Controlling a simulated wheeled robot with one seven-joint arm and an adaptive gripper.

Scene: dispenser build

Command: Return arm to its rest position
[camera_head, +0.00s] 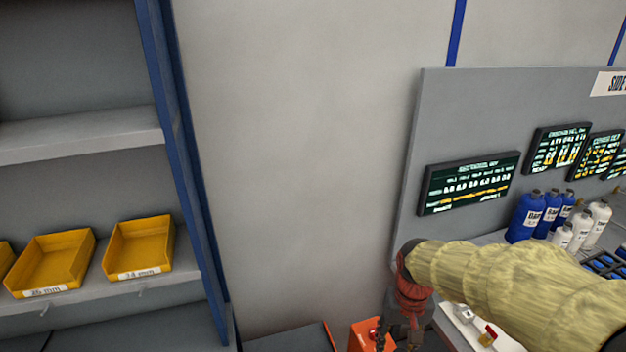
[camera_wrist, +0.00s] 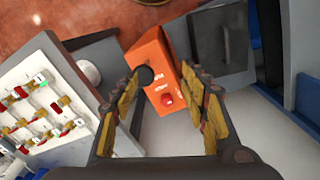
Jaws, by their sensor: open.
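My gripper (camera_wrist: 163,84) is open in the wrist view, its two yellow-padded fingers apart with nothing between the pads. An orange box (camera_wrist: 153,52) with a red button (camera_wrist: 167,99) and a black round part shows beyond the fingertips. I cannot tell the exact gap between them. In the head view my arm comes in from the lower right in a yellowish sleeve, and my gripper (camera_head: 402,328) points down at the bottom edge, partly cut off. The orange box (camera_head: 360,338) shows just left of it.
A shelf (camera_head: 80,136) with yellow bins (camera_head: 140,247) stands at the left. A workbench panel (camera_head: 450,130) with screens (camera_head: 470,183), blue bottles (camera_head: 527,217) and white bottles (camera_head: 598,220) is at the right. In the wrist view a white rack (camera_wrist: 42,100) of small fittings lies left, a dark box (camera_wrist: 222,40) right.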

